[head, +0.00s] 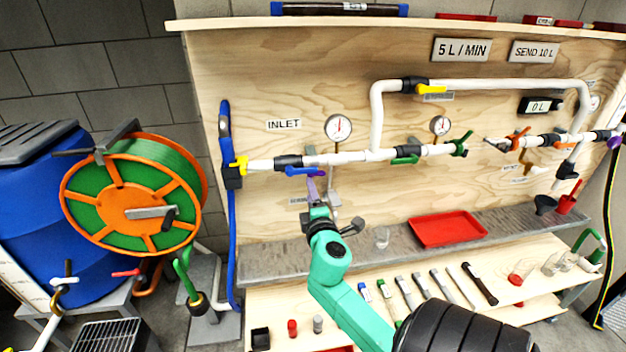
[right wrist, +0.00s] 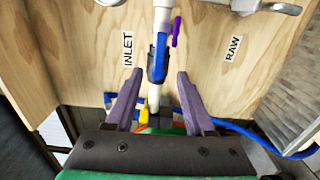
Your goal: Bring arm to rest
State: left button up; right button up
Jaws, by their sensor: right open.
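My right gripper (head: 314,188) is raised in front of the plywood panel, just below the blue valve handle (head: 303,171) on the inlet pipe. In the right wrist view its two purple fingers (right wrist: 160,74) are apart, with nothing held between them. The blue handle (right wrist: 159,60) shows ahead, in line with the gap between the fingers; I cannot tell whether they touch it. My right arm reaches up from the bottom of the head view over the bench. My left gripper is not in view.
White pipes (head: 376,110) with valves and gauges (head: 338,128) run across the panel. A hose reel (head: 135,208) and blue barrel (head: 35,230) stand left.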

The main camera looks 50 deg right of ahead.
jog(key=v, duration=0.3)
jog(key=shift+s+a, duration=0.1)
dwell(0.3)
jog(key=s+a+f+m+g+y, duration=0.1)
jog(key=a+f+g+y, duration=0.1)
jog(key=f, duration=0.9)
jog(key=s+a+f+m+g+y, duration=0.1)
jog(key=a+f+g+y, duration=0.1)
jog(key=f, duration=1)
jog(key=s+a+f+m+g+y, duration=0.1)
jog(key=a+f+g+y, duration=0.15)
jog(key=f, duration=0.85)
jog(key=s+a+f+m+g+y, duration=0.1)
jog(key=s+a+f+g+y, duration=0.15)
jog(key=s+f, duration=0.55)
jog(key=s+a+f+m+g+y, duration=0.15)
jog(key=s+a+f, duration=0.25)
jog(key=s+f, duration=0.45)
jog(key=s+a+f+m+g, duration=0.3)
jog(key=s+f, duration=0.4)
jog(key=s, duration=0.5)
jog(key=shift+s+a+f, duration=0.15)
jog(key=shift+s+a, duration=0.2)
jog(key=shift+s, duration=0.05)
